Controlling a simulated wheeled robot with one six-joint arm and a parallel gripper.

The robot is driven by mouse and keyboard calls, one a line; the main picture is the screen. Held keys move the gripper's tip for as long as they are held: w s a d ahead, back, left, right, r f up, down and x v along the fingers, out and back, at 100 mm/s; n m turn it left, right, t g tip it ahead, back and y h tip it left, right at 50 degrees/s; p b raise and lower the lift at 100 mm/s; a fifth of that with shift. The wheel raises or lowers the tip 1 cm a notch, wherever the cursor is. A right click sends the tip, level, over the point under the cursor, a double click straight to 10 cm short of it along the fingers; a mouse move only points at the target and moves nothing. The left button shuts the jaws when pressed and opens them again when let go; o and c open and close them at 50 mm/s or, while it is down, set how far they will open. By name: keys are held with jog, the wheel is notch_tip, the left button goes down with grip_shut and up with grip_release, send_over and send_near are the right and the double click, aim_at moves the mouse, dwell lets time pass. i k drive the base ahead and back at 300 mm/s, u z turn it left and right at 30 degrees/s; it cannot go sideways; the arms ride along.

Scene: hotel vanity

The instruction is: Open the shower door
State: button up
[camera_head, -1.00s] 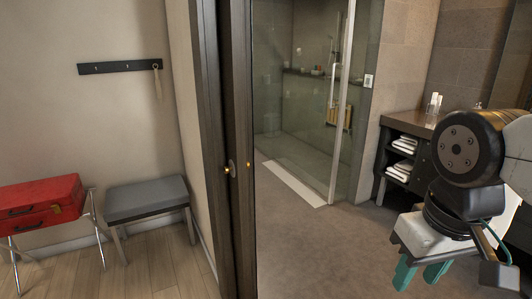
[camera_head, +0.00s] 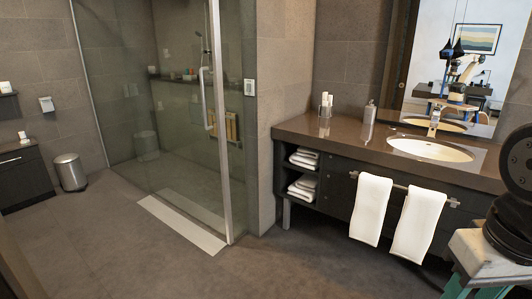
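The shower door (camera_head: 150,130) is a clear glass panel at the left of the middle. A vertical metal handle (camera_head: 204,98) is near its right edge, beside a tall metal edge strip (camera_head: 219,125). The panel appears shut, in line with the pale strip on the floor. My gripper (camera_head: 470,287) is at the bottom right corner, far from the handle and touching nothing visible.
The vanity counter (camera_head: 340,140), with a sink (camera_head: 430,149) and two hanging towels (camera_head: 371,208), stands at right, close to my arm. A bin (camera_head: 70,172) and dark cabinet (camera_head: 25,176) are at left. The floor (camera_head: 120,255) before the shower is clear.

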aim_at(204, 68)
jog(key=z, duration=0.1)
jog(key=i, duration=2.05)
jog(key=u, duration=0.85)
jog(key=i, duration=1.45)
jog(key=u, duration=0.95)
jog(key=i, duration=0.3)
jog(key=u, duration=0.05)
